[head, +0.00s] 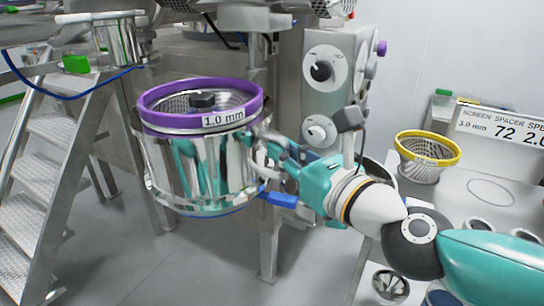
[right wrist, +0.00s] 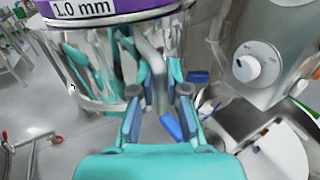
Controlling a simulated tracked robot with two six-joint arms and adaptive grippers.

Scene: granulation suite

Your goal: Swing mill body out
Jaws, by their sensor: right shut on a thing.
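The mill body (head: 200,170) is a shiny steel drum with a purple ring (head: 155,120) labelled 1.0 mm on its top. A perforated screen and a dark central part show inside the ring. In the right wrist view the purple ring (right wrist: 130,12) is at the top left. My right gripper (head: 275,150) is at the drum's right side. In the right wrist view its fingers (right wrist: 157,92) are shut on a curved metal handle (right wrist: 153,58) beside the drum; the exact contact is partly hidden. A blue lever (head: 279,199) sits just below the gripper. My left gripper is out of view.
A steel control box with knobs (head: 322,70) stands behind the gripper. At right, a bench (head: 455,195) holds a yellow-rimmed screen (head: 428,148) and a spacer sign (head: 500,128). Metal steps (head: 45,180) stand at left. Floor (head: 165,260) below the drum is clear.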

